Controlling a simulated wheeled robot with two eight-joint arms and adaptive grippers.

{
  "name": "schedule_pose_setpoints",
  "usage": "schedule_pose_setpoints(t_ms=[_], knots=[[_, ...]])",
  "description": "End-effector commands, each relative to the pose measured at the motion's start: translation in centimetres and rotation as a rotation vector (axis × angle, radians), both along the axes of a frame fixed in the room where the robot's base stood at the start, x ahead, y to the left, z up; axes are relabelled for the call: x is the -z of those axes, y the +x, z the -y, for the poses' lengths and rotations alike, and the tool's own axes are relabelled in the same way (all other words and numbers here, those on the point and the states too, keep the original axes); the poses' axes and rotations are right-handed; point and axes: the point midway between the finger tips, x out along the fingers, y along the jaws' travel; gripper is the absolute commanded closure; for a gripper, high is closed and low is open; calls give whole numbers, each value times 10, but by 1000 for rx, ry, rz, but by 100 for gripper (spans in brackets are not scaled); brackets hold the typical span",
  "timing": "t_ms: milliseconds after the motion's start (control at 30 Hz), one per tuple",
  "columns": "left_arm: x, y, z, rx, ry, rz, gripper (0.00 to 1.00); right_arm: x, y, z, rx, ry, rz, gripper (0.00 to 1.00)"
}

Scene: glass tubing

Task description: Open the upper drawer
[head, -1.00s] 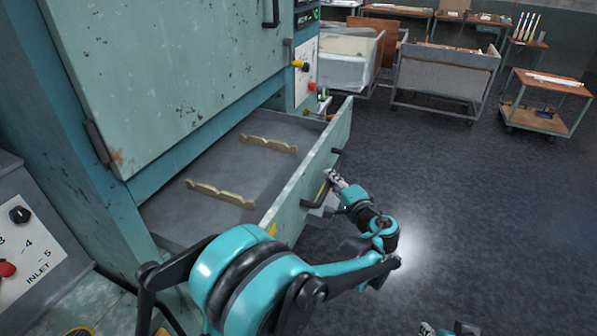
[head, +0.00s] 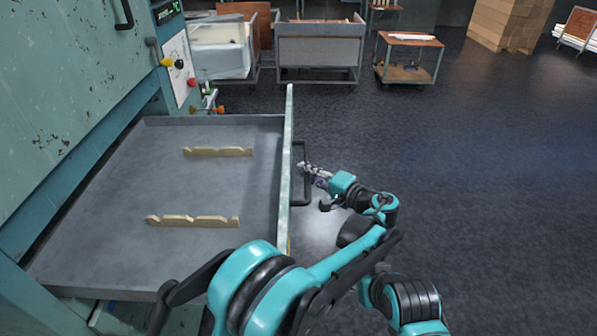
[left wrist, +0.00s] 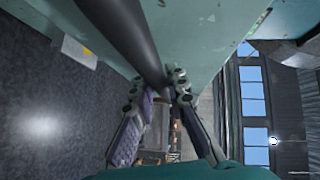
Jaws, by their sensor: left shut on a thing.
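The upper drawer (head: 95,200) is a wide grey tray, pulled well out of the green machine. Its pale green front panel (head: 286,165) faces right and carries a dark bar handle (head: 300,203). My left gripper (head: 305,168) is at this handle, on the outer side of the panel. In the left wrist view the dark handle bar (left wrist: 125,35) runs between the two fingers of my left gripper (left wrist: 160,88), which are shut on it. My right gripper does not show.
Two notched wooden pieces (head: 218,152) (head: 193,220) lie in the drawer. Behind stand a wheeled grey cart (head: 320,52) and a small brown trolley (head: 408,58). Control knobs (head: 180,63) sit on the machine. The dark floor to the right is clear.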

Motion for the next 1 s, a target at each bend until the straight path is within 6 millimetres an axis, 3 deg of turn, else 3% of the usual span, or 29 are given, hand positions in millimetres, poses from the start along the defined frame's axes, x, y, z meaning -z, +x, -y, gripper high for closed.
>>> schedule_pose_setpoints(t_ms=[300, 333, 400, 767, 967, 1000], knots=[[2, 0, 0, -2, -2, -3, 100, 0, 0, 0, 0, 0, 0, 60], [2, 0, 0, -1, -2, -2, 81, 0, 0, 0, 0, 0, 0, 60], [2, 0, 0, -1, -2, -2, 64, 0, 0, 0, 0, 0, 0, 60], [-4, 0, 0, -1, -1, -1, 64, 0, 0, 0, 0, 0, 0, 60], [-37, 0, 0, 0, 1, 1, 64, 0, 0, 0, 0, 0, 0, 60], [-46, 0, 0, 0, 2, 2, 60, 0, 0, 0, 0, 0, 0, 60]])
